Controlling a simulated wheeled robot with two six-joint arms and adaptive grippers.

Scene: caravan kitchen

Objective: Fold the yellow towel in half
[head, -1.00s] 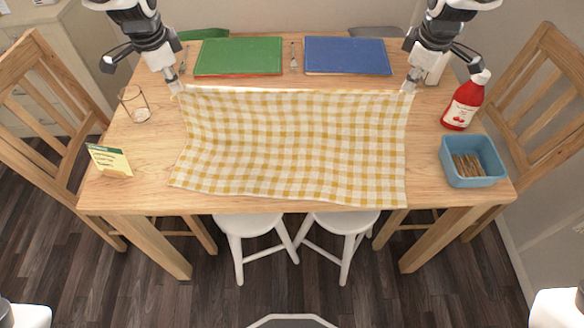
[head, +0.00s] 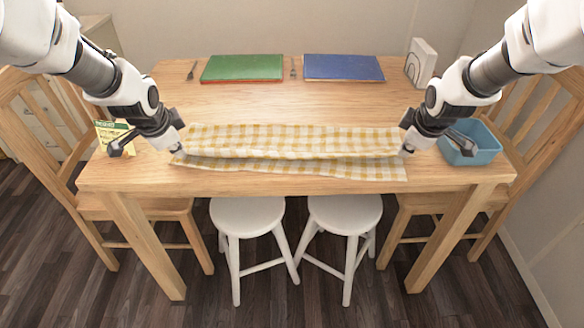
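The yellow and white checked towel (head: 290,142) lies near the front edge of the wooden table. Its far part is folded over toward the front, leaving a narrow strip of the lower layer showing along the front. My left gripper (head: 178,149) is at the towel's left end, its fingertips at the folded edge. My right gripper (head: 407,147) is at the right end, at the same edge. Both look shut on the towel's corners, though the fingertips are small and partly hidden.
A green board (head: 243,68) and a blue board (head: 343,67) lie at the back with forks beside them. A blue bin (head: 482,150) stands right, partly behind my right arm. A small card (head: 108,132) stands left. A white napkin holder (head: 421,62) is back right. The table's middle is clear.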

